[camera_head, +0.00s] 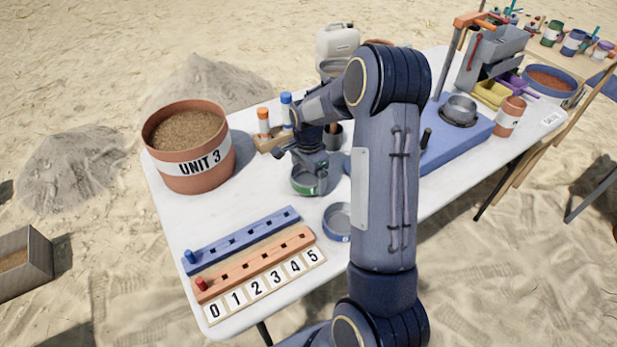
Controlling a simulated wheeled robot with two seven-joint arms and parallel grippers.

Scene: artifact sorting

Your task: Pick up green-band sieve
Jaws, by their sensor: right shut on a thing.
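The green-band sieve (308,181) is a small round metal pan with a green band, at the middle of the white table (190,221). My right gripper (312,163) is directly over it, pointing down, and shut on it. The sieve sits at or very near the table top; I cannot tell if there is a gap. My right arm crosses the picture and hides part of the table. My left gripper is not in view.
A blue-band sieve (337,221) stands close by at the front. The UNIT 3 bucket (190,165) is at left. Blue (240,238) and orange (256,262) peg rails lie at front left. Orange- and blue-capped bottles stand behind the gripper. A blue platform (452,143) is at right.

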